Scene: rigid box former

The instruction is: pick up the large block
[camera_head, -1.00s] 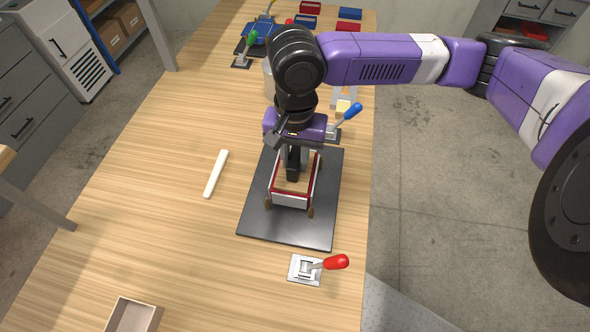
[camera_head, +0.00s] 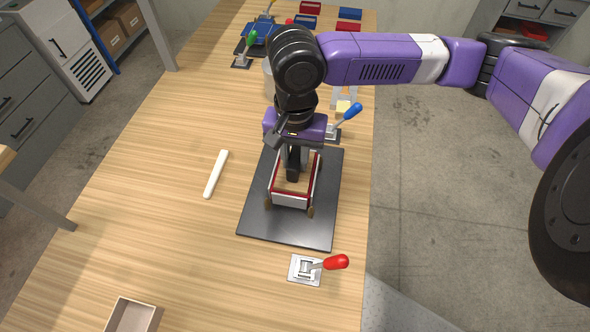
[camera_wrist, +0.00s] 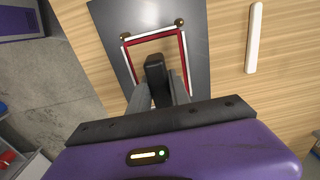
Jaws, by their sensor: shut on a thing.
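The large block looks like the black upright block (camera_head: 292,168) inside the box former; it also shows in the wrist view (camera_wrist: 155,68). My gripper (camera_head: 294,155) points down over the former and is shut on this block, with its grey fingers on either side in the wrist view (camera_wrist: 161,92). The box former is an open rectangle with red and white walls (camera_head: 290,200) and brown knobs at its corners. It stands on a dark grey plate (camera_head: 270,228). My gripper hides the former's far side and part of the block. I cannot tell whether the block touches the bottom.
A red-handled lever (camera_head: 335,262) stands in front of the plate and a blue-handled lever (camera_head: 352,110) behind it. A white bar (camera_head: 216,174) lies to the left. An open box (camera_head: 133,315) is at the front left. The wooden table between is clear.

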